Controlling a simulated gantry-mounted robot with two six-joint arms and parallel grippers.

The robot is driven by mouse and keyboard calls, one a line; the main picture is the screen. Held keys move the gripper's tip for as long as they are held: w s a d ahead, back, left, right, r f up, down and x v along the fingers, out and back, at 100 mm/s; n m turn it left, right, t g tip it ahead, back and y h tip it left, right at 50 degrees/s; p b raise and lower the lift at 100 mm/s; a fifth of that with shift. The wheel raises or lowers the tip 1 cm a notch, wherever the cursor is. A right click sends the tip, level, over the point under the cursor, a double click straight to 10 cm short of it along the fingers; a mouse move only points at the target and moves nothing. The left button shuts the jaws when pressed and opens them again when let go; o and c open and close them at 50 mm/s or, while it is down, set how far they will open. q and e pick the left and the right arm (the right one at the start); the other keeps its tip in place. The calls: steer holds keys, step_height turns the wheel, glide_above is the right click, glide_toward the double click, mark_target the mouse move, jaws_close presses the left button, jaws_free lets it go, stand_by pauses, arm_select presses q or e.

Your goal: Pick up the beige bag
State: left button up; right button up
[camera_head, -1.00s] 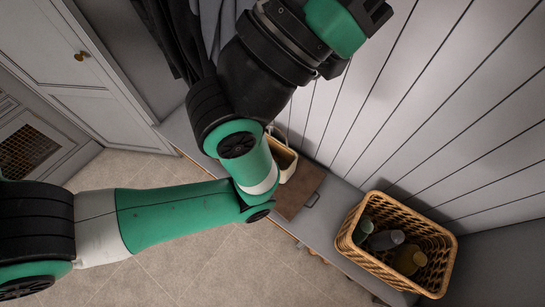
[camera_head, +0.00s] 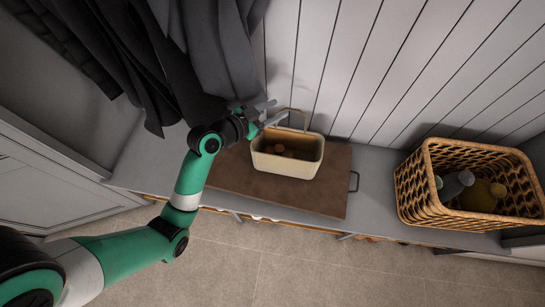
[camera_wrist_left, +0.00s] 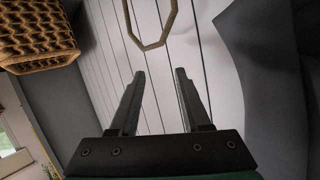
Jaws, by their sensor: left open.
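The beige bag (camera_head: 288,167) stands upright on a brown board on the bench in the head view, open at the top with brown items inside. Its thin handle loop (camera_head: 306,118) rises at the back; a loop that looks like this handle (camera_wrist_left: 153,44) shows beyond the fingertips in the left wrist view. My left gripper (camera_head: 277,112) is open and empty above the bag's back left edge, near the handle. The two fingers (camera_wrist_left: 160,76) are spread apart in the wrist view, with the loop not between them. My right gripper is not in view.
A wicker basket (camera_head: 408,191) with bottles stands on the bench at the right. The brown board (camera_head: 325,187) has a dark handle at its right end. Dark coats (camera_head: 205,55) hang at the upper left, close to my arm. A panelled wall (camera_head: 400,60) stands behind the bench.

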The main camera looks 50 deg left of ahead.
arm_select(q)
steer(key=s+a+f+n+y+b, duration=0.1)
steer(key=s+a+f+b, duration=0.2)
steer(key=f, duration=0.6)
steer(key=b+x, duration=0.3)
steer(key=x, duration=0.8)
steer(key=shift+a+f+n+g, duration=0.25)
steer(key=shift+a+n+g, duration=0.05)
steer(key=shift+a+g, duration=0.1)
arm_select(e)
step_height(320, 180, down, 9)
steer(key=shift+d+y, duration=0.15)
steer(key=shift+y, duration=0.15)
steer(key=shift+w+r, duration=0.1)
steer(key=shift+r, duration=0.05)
arm_select(q)
jaws_close()
steer(key=shift+w, duration=0.1)
